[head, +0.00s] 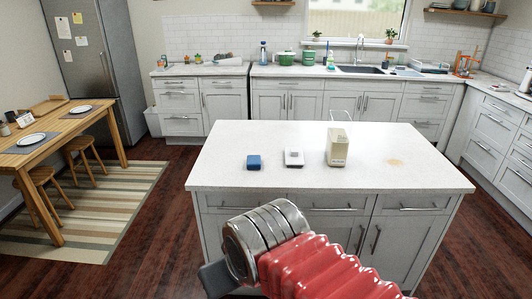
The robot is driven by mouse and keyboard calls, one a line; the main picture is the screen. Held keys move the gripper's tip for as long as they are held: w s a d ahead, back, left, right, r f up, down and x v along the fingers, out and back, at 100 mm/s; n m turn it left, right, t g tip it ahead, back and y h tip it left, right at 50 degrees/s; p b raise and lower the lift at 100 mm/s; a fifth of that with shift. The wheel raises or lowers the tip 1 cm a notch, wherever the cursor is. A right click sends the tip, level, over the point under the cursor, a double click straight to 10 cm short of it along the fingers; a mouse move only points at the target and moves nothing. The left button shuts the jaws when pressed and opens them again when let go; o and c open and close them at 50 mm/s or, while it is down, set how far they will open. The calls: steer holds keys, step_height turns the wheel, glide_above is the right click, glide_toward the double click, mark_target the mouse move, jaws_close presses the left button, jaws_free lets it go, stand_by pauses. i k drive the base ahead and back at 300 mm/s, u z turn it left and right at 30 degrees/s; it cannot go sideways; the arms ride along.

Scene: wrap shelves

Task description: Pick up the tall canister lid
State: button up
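A tall beige canister (337,148) stands upright on the white island top (420,175), right of the middle. It has small dark print low on its front. A separate lid cannot be made out for certain. A small white block with a dark front edge (294,158) lies left of the canister. A small blue block (254,162) lies further left. My gripper (216,279) shows as a dark grey part at the lower left of my arm, in front of the island and apart from these things. Its fingers are too hidden to tell their opening.
A thin pale wire loop (340,114) shows behind the canister. A wooden table (45,140) with plates and stools stands at left.

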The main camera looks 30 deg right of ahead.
mark_target(291, 162)
steer(key=z, duration=0.1)
steer(key=i, duration=1.3)
steer(key=z, duration=0.5)
